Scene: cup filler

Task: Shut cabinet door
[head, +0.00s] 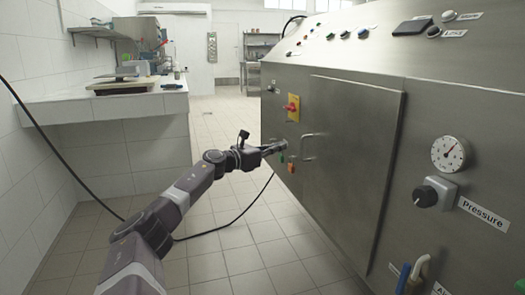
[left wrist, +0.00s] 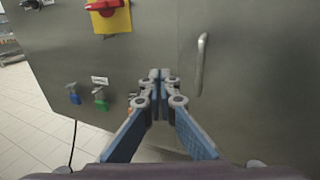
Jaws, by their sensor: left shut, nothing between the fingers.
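The cabinet door (head: 350,165) is a flat steel panel on the front of the big metal machine. It looks closed or nearly closed; I cannot tell whether a small gap is left. Its handle (head: 308,147) is a thin metal bar near the left edge, and it also shows upright in the left wrist view (left wrist: 201,64). My left gripper (head: 281,146) is shut and empty, in front of the machine just left of the handle in the head view. My right gripper is out of view.
A pressure gauge (head: 449,153) and a knob (head: 434,192) are right of the door. A tiled counter (head: 105,105) stands at left. The floor between is clear except for a black cable.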

